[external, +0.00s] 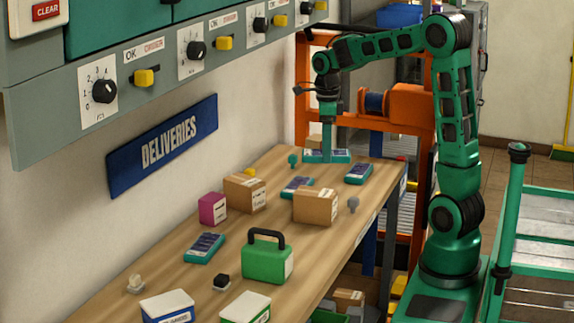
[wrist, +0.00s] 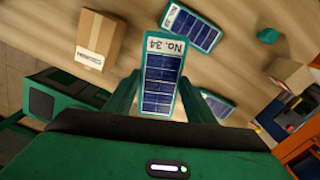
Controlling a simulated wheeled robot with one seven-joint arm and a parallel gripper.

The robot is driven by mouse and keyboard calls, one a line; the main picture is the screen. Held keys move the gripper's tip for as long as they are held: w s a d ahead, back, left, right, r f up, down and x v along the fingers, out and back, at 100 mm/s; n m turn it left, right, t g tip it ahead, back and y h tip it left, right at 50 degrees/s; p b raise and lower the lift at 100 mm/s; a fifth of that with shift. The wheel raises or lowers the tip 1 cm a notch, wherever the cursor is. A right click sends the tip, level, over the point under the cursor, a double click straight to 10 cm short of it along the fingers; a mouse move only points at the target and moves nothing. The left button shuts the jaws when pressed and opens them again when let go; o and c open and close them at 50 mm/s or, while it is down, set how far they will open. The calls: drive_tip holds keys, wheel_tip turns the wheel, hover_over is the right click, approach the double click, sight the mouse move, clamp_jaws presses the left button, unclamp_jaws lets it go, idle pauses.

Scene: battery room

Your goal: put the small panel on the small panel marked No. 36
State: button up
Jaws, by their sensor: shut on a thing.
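My gripper (external: 327,152) is at the far end of the wooden bench. In the wrist view its fingers (wrist: 160,78) are shut on a small panel marked No. 34 (wrist: 161,88), with dark blue cells and a teal frame. I cannot tell how far it is above the bench. A second small panel (wrist: 190,27) lies beyond it; its number is not clearly legible. A third panel (wrist: 218,104) is partly hidden by the right finger. In the external view, small panels lie at mid-bench (external: 297,187), near the right edge (external: 360,173) and nearer the camera (external: 205,247); their numbers are unreadable.
Cardboard boxes (external: 315,206) (external: 245,192), a magenta box (external: 212,208) and a green case (external: 267,258) stand on the bench. A teal knob-like object (external: 292,160) is near my gripper. An orange frame (external: 301,90) stands behind. Some bare wood shows between items.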

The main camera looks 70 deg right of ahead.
drive_tip(key=s+d+m, duration=0.3)
drive_tip(key=d+m, duration=0.1)
drive_tip(key=d, duration=0.5)
hover_over(359, 170)
wheel_tip(359, 170, down, 6)
drive_tip(key=shift+f, duration=2.1)
drive_tip(key=shift+f, duration=0.15)
drive_tip(key=o, duration=1.2)
drive_tip(key=shift+c, duration=0.2)
